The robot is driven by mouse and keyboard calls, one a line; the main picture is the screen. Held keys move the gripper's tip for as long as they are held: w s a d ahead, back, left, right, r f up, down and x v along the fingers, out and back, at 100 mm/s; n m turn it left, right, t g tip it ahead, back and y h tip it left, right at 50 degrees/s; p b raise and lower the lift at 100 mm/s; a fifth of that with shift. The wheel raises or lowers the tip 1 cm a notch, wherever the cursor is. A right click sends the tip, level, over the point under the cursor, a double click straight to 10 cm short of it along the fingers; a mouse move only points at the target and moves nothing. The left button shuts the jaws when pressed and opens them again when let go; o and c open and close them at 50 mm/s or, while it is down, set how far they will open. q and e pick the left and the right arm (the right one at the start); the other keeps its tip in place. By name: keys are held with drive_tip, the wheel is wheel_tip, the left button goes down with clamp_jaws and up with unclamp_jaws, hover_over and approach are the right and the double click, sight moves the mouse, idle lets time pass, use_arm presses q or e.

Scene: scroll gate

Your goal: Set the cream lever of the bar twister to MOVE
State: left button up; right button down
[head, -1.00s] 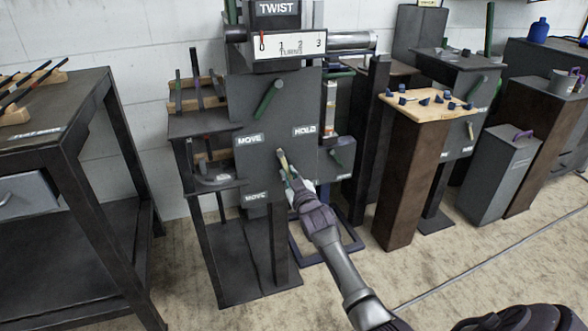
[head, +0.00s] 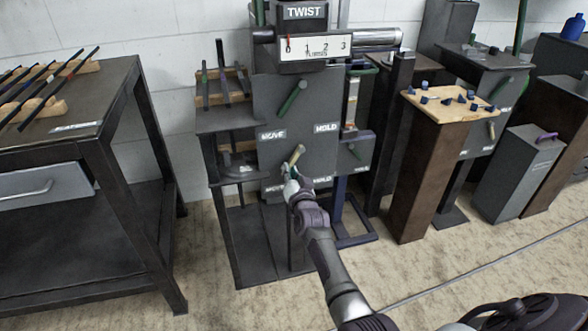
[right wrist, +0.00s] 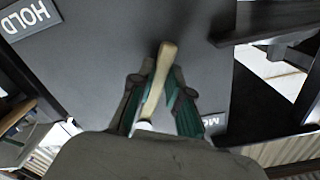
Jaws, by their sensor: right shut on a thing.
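The bar twister's dark panel (head: 275,100) stands in the middle of the head view, with a TWIST sign above. Its cream lever (head: 297,155) runs from its upper end down and left, towards the lower MOVE label (head: 272,189). The lower HOLD label (head: 326,180) is to the right. My right gripper (head: 291,174) is shut on the lever's lower part, hiding that end. In the right wrist view the cream lever (right wrist: 160,75) lies between the green-padded fingers of the gripper (right wrist: 157,98). My left gripper is not in view.
A rack of dark bars (head: 222,85) is at the panel's left. A dark workbench (head: 100,100) stands left; a brown pedestal with a wooden top (head: 425,165) stands right.

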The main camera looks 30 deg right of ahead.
drive_tip(key=shift+a+r+m, duration=0.1)
drive_tip(key=shift+a+m, duration=0.15)
drive_tip(key=shift+m, duration=0.25)
drive_tip(key=c, duration=1.1)
unclamp_jaws()
drive_tip(key=v, duration=1.2)
drive_tip(key=shift+a+r, duration=0.1)
